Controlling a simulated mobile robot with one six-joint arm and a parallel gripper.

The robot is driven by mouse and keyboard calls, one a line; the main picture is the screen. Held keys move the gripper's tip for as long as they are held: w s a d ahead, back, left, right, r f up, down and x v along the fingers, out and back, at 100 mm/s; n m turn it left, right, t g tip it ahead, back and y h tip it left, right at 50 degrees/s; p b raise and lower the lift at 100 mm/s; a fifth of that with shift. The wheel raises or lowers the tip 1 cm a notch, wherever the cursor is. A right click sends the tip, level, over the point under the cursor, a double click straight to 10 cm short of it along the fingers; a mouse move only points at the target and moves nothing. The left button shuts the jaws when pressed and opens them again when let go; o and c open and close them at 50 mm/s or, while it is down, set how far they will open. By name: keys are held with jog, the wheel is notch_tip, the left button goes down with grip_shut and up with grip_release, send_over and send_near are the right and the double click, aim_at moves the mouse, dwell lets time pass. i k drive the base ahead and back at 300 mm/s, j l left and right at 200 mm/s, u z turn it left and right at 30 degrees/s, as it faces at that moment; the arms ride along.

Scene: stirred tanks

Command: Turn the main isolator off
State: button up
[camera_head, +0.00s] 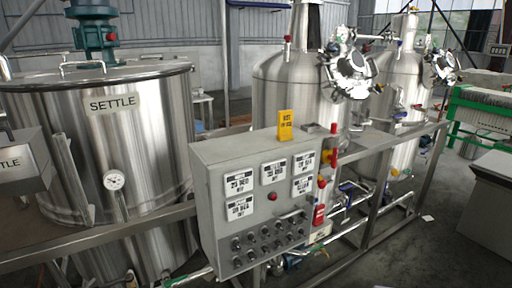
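A grey control cabinet (215,190) stands in the middle of the camera_head view. On its right side is a red handle (334,146) against a yellow plate (326,156), which looks like the main isolator. The red handle appears roughly upright. Its markings are too small to read. A red button (322,182) and a red tag or box (319,216) sit below it on the same side. My gripper is not in view.
The cabinet front has labelled displays, a red lamp (272,197) and several dark knobs (265,236). A yellow sign (285,125) stands on top. A steel rail (75,243) runs in front of the SETTLE tank (150,150). More steel tanks (290,95) and pipes stand behind. Open floor (425,255) lies at right.

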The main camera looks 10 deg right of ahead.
aim_at(327, 157)
jog(key=i+l, duration=0.4)
jog(key=i, duration=0.15)
jog(key=i+l, duration=0.45)
jog(key=i+j+u, duration=0.05)
jog(key=i, duration=0.05)
